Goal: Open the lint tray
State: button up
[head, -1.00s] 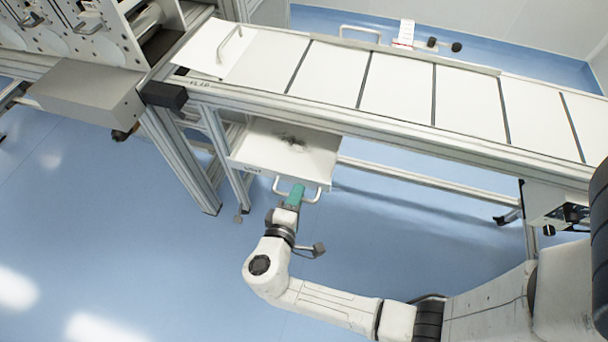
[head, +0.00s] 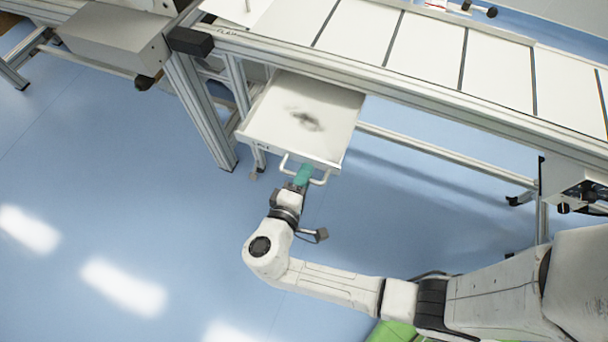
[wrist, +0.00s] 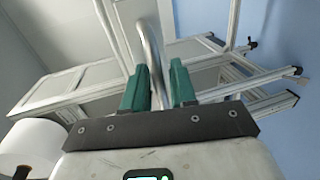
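The lint tray (head: 275,112) is a shallow white tray under the conveyor table, pulled partly out toward me. A dark grey patch of lint (head: 307,122) lies on its floor. Its front carries a pale U-shaped handle (head: 320,181). The tray's back end is hidden under the table.
The conveyor table (head: 420,107) with white panels runs above the tray. A metal leg (head: 205,115) stands left of the tray, and a grey box (head: 115,38) is at upper left. A control box (head: 575,180) hangs at right. The blue floor (head: 130,220) in front is clear.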

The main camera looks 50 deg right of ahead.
jog(key=shift+o, duration=0.4)
jog(key=shift+a, duration=0.1)
jog(key=b+v, duration=0.1)
jog(key=v, duration=0.9)
jog(key=shift+a+b, duration=0.25)
jog(key=shift+b, duration=0.05)
jog(key=shift+s+r, duration=0.1)
jog(key=s+d+f+m+g+y, duration=0.3)
jog(key=s+d+y, duration=0.7)
jog(key=y, duration=0.4)
jog(key=shift+s+d+m+g, duration=0.2)
jog(key=shift+d+m+g, duration=0.5)
jog(key=shift+d, duration=0.15)
